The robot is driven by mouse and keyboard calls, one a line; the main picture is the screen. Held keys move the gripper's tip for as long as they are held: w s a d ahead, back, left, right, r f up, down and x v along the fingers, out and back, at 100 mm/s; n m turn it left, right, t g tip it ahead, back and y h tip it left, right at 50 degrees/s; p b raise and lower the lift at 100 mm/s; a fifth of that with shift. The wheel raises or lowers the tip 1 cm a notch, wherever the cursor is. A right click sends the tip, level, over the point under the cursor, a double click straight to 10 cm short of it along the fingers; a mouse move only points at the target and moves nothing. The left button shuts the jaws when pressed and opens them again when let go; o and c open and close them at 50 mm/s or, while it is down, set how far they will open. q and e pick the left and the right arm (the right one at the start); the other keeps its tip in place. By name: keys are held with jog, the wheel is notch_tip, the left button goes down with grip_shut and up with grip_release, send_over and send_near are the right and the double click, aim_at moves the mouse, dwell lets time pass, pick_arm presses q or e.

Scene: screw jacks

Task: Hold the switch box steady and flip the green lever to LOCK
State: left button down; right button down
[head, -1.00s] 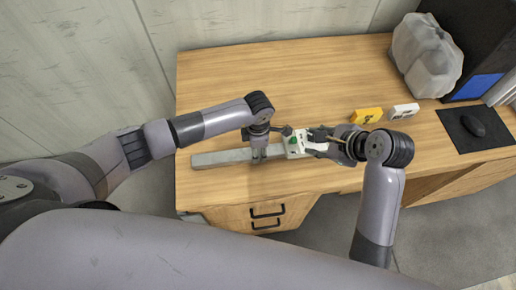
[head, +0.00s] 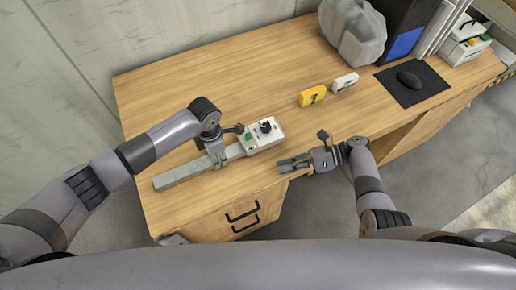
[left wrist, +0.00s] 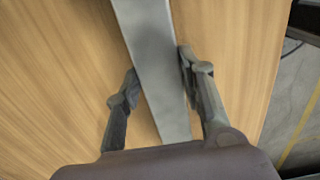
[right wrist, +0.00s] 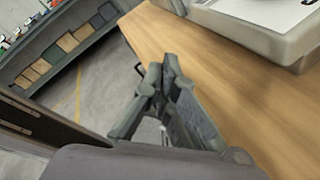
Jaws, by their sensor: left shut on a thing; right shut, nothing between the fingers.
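The switch box (head: 270,141) is white and sits on the desk at the end of a long grey bar (head: 185,174). A small green part (head: 248,136), apparently the lever, and a black knob (head: 265,127) are on its top; the lettering is too small to read. My left gripper (head: 219,160) is shut on the grey bar beside the box; the left wrist view shows its fingers (left wrist: 158,88) on both sides of the bar. My right gripper (head: 283,164) is shut and empty, apart from the box near the desk's front edge. The box's edge shows in the right wrist view (right wrist: 265,22).
A yellow block (head: 312,95) and a white block (head: 344,82) stand behind on the desk (head: 170,100). A grey lumpy object (head: 353,32), a black mouse (head: 409,79) on its mat and a black case are farther right. The desk's left part is clear.

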aim_at(248, 137)
jog(key=shift+s+d+m+t+y, duration=0.15)
jog(key=shift+d+m+t+y, duration=0.25)
jog(key=shift+m+y, duration=0.45)
jog(key=m+t+y, duration=0.1)
jog(key=m+t, duration=0.1)
jog(key=m, duration=0.1)
jog(key=s+d+m+t+y, duration=0.1)
jog(key=m+t, duration=0.2)
jog(key=s+m+t+y, duration=0.1)
jog(key=m+t, duration=0.1)
jog(key=m, duration=0.1)
jog(key=shift+s+d+m+t+y, duration=0.2)
jog(key=shift+d+m+t+y, duration=0.05)
jog(key=shift+m+t, duration=0.15)
jog(key=shift+a, duration=0.1)
jog(key=shift+w+a+r, duration=0.1)
jog(key=shift+w+a, duration=0.1)
jog(key=shift+a, duration=0.5)
jog(key=x, duration=0.8)
jog(key=shift+r, duration=0.1)
jog(key=w, duration=0.1)
jog(key=w+a+r, duration=0.1)
jog(key=shift+w+a+r, duration=0.15)
jog(key=shift+w+a, duration=0.15)
jog(key=shift+w, duration=0.1)
jog(key=shift+w+a+r, duration=0.15)
jog(key=shift+w+r, duration=0.05)
jog(key=shift+w, duration=0.2)
